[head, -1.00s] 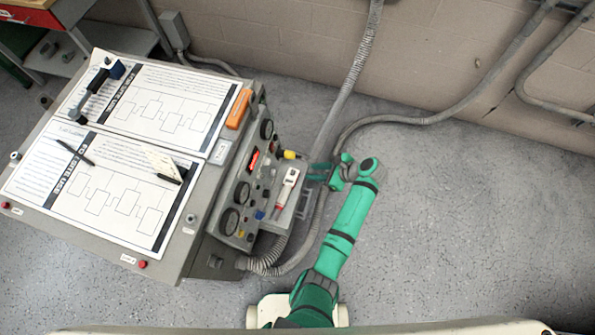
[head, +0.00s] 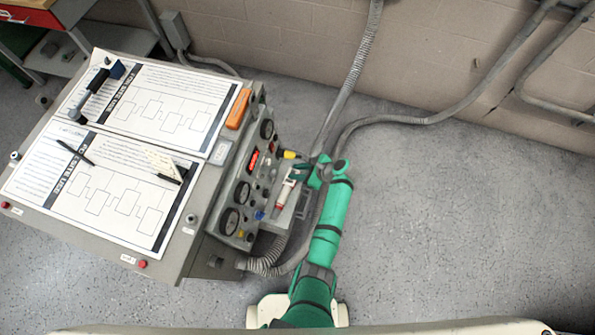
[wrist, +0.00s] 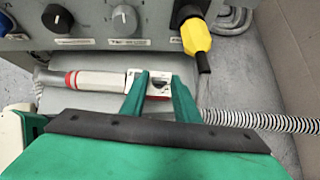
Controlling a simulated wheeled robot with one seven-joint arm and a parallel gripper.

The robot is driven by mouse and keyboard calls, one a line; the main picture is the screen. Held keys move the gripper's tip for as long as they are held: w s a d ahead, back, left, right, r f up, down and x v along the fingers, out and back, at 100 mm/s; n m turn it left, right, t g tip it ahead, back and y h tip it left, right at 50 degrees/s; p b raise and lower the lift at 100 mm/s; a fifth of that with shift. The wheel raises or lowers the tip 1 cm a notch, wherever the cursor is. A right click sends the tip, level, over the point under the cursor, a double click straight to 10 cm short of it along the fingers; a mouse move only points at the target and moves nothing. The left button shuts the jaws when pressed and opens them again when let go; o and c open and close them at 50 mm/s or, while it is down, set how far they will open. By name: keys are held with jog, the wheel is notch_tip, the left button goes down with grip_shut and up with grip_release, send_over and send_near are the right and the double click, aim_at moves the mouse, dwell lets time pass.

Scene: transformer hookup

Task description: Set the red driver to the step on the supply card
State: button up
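The red driver (head: 282,196) is a slim light tool with red bands. It lies on the small grey shelf at the console's right side. In the wrist view the driver (wrist: 100,81) lies crosswise, with a white-and-red block at its right end. My gripper (wrist: 158,84) is open, its two green fingers spread over that block; contact cannot be told. My gripper also shows beside the driver in the head view (head: 306,172). A small cream card (head: 163,162) stands on the console's sloping top; its text is too small to read and I cannot tell whether it is the supply card.
The console panel (head: 247,180) has gauges, knobs and a red display. A yellow-and-black plug (wrist: 196,38) is close to my right finger. A ribbed hose (wrist: 260,121) runs past the shelf. An orange device (head: 238,109) lies on the console top. Open floor is at right.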

grip_shut()
jog(key=shift+w, duration=0.1)
jog(key=shift+n+g, duration=0.4)
jog(key=shift+n, duration=0.1)
grip_release()
